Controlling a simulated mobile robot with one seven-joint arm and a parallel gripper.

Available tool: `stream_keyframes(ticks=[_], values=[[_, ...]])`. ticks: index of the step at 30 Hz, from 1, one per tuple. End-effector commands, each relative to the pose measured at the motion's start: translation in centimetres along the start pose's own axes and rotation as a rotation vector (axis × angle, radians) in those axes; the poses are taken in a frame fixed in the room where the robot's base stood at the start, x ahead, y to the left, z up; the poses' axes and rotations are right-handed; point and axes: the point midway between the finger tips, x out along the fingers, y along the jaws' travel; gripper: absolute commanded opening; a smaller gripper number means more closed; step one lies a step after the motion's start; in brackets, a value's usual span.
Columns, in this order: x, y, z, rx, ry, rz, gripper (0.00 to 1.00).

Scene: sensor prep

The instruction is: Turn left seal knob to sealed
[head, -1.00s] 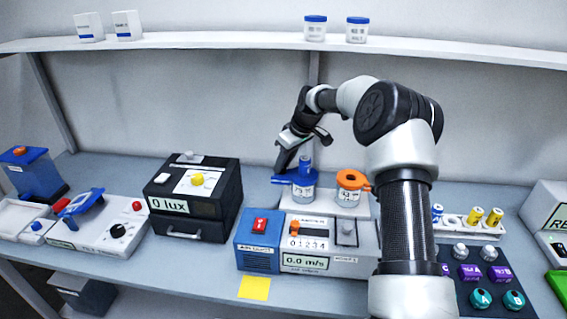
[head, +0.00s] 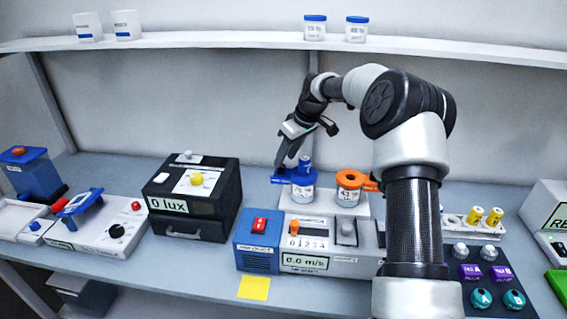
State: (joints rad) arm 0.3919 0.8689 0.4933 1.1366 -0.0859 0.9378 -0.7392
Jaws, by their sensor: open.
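A jar with a blue top (head: 303,175) stands on a white block behind the air-speed unit. Its blue top has an upright knob and a side arm pointing left. A second jar with an orange top (head: 349,182) stands to its right, its side arm pointing right. Which way each knob reads is too small to tell. My gripper (head: 287,158) is open and tilted down, just above and to the left of the blue top. It holds nothing that I can see. Whether a finger touches the blue top cannot be told.
The white block (head: 330,200) sits behind the unit with the 0.0 m/s display (head: 305,262). A black 0 lux box (head: 192,200) stands to the left. My arm covers the bench right of the orange top. A shelf (head: 220,42) runs above.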

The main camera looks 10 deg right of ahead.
Motion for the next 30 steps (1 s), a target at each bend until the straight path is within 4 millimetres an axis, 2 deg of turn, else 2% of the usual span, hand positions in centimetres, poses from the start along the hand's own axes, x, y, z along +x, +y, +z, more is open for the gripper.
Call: stream_keyframes(ticks=[3, 9, 15, 21, 30], values=[[-3.1, 0.1, 0.0, 0.0, 0.003, 0.004, 0.41], [-8.0, 0.1, 0.0, -0.001, 0.002, 0.003, 0.41], [-11.8, 0.0, 0.0, 0.0, 0.001, 0.001, 0.41], [-13.6, 0.0, 0.0, 0.0, 0.0, 0.0, 0.41], [-13.8, 0.0, 0.0, 0.0, -0.001, -0.001, 0.41]])
